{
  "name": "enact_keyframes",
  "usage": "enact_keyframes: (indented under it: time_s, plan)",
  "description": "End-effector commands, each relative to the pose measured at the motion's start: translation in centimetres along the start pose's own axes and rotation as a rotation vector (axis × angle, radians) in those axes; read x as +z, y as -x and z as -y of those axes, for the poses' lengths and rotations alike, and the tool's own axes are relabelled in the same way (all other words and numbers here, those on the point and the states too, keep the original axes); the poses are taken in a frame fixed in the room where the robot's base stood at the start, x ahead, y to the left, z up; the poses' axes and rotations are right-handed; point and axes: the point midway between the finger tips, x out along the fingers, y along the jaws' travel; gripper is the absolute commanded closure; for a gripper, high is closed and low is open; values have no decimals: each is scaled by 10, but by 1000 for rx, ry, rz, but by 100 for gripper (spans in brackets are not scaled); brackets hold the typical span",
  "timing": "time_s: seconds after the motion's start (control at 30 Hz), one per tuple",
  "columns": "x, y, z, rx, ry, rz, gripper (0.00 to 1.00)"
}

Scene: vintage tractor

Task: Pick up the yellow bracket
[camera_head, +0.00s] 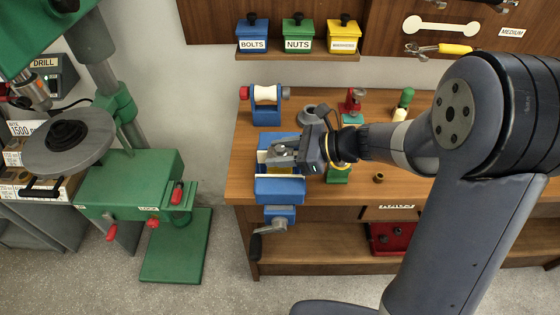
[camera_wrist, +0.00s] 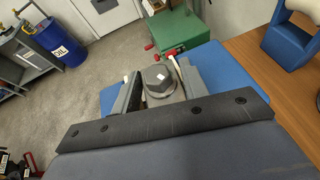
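My gripper (camera_head: 284,153) is over the blue vise (camera_head: 279,189) at the left end of the bench, pointing left. In the wrist view its two fingers (camera_wrist: 160,88) stand on either side of a grey hex-headed part (camera_wrist: 157,77), with the blue vise (camera_wrist: 207,58) around and below. I cannot tell whether the fingers press on this part. I cannot clearly make out a yellow bracket. A thin yellow curved piece (camera_head: 343,164) shows just below my wrist, above a green block (camera_head: 339,177), partly hidden by my arm.
A blue stand with a cream roller (camera_head: 266,96) is behind the vise. A red-topped tool (camera_head: 353,104) and a green-and-cream item (camera_head: 403,104) stand farther right. Blue, green and yellow bins (camera_head: 342,37) sit on the wall shelf. A green drill press (camera_head: 130,180) is at left.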

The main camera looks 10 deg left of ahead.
Motion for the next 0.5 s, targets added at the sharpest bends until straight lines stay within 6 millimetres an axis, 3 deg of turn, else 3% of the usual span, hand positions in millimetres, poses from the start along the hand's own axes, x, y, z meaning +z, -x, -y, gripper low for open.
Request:
enact_keyframes:
  time_s: [0.4,0.5]
  plan:
    - [0,1,2,-8,0,-2,100]
    - [0,1,3,-10,2,0,100]
